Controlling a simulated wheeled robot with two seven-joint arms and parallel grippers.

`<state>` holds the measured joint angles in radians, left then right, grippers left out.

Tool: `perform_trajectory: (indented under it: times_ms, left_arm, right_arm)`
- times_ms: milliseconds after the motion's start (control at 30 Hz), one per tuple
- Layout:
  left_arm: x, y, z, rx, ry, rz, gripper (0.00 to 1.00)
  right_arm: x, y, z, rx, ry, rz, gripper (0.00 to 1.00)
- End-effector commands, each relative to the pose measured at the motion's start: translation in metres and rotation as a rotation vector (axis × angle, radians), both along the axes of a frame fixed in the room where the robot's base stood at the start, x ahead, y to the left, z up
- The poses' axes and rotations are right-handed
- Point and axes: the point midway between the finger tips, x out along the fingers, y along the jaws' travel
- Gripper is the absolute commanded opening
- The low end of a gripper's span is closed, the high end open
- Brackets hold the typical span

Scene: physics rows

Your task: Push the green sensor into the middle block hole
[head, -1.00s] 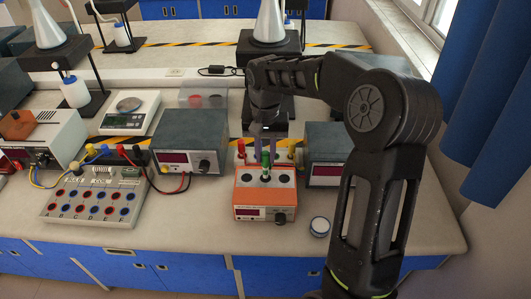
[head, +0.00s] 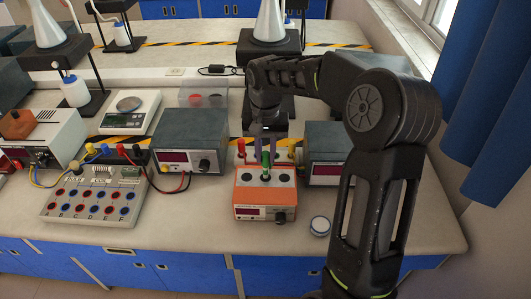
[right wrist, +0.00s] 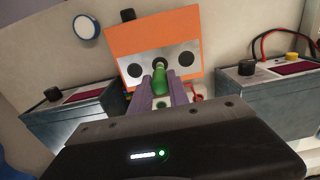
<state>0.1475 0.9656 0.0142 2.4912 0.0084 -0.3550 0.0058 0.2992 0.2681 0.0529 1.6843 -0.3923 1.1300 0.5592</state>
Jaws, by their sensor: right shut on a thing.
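The green sensor (head: 265,160) stands roughly upright over the middle hole of the orange block (head: 264,195), its lower end at or just above that hole. In the right wrist view the green sensor (right wrist: 159,82) points at the middle hole (right wrist: 160,62), with a dark hole on either side; how deep its end sits is hard to tell. My right gripper (head: 266,140) is shut on the green sensor from behind and above; its purple fingers flank it in the wrist view. My left gripper is not in view.
Grey meter boxes stand left (head: 189,148) and right (head: 327,150) of the orange block. Red posts (head: 241,148) rise at its back. A small round white-and-blue tin (head: 319,226) lies at front right. The bench in front of the block is clear.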

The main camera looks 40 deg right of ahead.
Motion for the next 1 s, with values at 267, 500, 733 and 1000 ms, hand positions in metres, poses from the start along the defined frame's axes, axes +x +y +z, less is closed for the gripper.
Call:
perform_trajectory:
  times_ms: [267,500,733,1000]
  left_arm:
    - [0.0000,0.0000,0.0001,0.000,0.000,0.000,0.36]
    - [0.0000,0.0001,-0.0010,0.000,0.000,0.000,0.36]
    - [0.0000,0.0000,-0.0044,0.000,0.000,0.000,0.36]
    - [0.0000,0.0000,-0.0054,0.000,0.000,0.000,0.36]
  right_arm:
    - [0.0000,0.0000,0.0000,0.000,0.000,0.000,0.00]
    - [0.0000,0.0000,-0.0014,0.000,0.000,0.000,0.00]
    - [-0.0001,-0.0001,-0.0063,0.000,0.000,0.000,0.00]
    - [-0.0001,-0.0001,-0.0082,0.000,0.000,0.000,0.00]
